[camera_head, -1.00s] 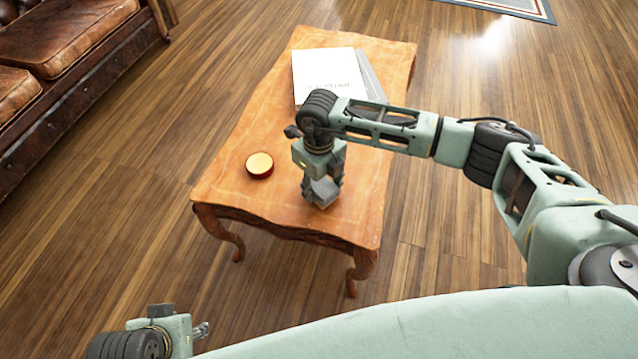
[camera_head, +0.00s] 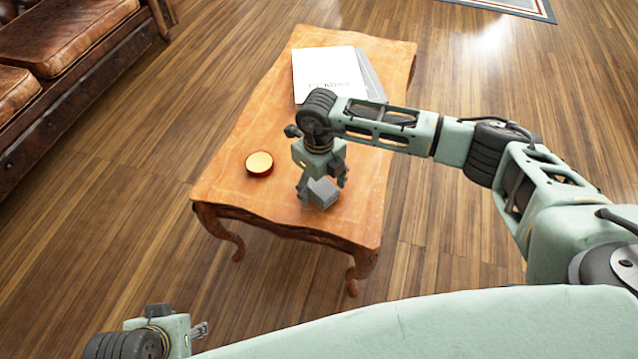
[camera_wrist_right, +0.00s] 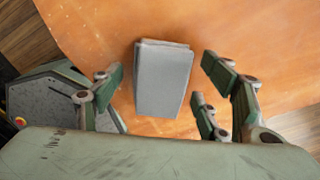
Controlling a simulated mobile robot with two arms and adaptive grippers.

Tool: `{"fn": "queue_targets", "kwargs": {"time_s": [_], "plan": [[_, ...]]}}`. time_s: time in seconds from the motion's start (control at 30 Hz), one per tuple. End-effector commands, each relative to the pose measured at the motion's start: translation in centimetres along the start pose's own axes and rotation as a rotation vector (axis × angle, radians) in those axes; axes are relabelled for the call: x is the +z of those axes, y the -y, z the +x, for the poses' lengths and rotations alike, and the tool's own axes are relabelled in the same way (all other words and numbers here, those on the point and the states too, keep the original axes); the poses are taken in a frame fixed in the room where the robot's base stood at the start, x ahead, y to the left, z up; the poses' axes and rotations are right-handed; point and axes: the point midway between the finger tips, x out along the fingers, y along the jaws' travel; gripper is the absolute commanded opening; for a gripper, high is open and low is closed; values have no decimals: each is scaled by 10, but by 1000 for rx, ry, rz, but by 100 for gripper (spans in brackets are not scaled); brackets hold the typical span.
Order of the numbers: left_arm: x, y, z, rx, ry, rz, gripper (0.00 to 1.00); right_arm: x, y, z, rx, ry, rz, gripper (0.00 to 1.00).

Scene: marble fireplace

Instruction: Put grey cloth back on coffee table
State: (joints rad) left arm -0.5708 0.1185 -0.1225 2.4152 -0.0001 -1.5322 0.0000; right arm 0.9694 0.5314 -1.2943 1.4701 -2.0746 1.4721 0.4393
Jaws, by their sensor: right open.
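The grey cloth (camera_head: 322,194), folded into a small block, rests on the wooden coffee table (camera_head: 225,190) near its front edge. My right gripper (camera_head: 323,184) is open just above it, pointing down. In the right wrist view the cloth (camera_wrist_right: 163,82) lies between the spread fingers of the right gripper (camera_wrist_right: 161,78), with gaps on both sides. My left gripper (camera_head: 201,330) is at the bottom left, away from the table; its fingers are too small to read.
A round red-rimmed tin (camera_head: 260,163) sits on the table left of the cloth. A white book (camera_head: 328,75) lies at the table's far end, partly behind my right arm. A brown leather sofa (camera_head: 60,50) stands at the upper left. Wooden floor surrounds the table.

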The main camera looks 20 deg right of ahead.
Motion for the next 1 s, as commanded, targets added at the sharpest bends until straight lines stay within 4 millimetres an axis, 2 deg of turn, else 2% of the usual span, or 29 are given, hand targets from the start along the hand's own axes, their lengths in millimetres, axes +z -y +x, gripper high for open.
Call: {"fn": "queue_targets", "kwargs": {"time_s": [0.17, 0.6, 0.8, 1.0], "plan": [[0, 0, 0, 0, 0, 1, 40, 1, 0, -14, 0, 2, 0, 68], [0, 0, 0, 0, 0, 0, 40, 1, 0, -100, 0, 3, 0, 68], [0, 0, 0, 0, 0, 0, 40, 0, 0, -118, 0, 1, 0, 68], [0, 0, 0, 0, 0, 0, 40, 0, 0, -120, 0, 0, 0, 68]]}}
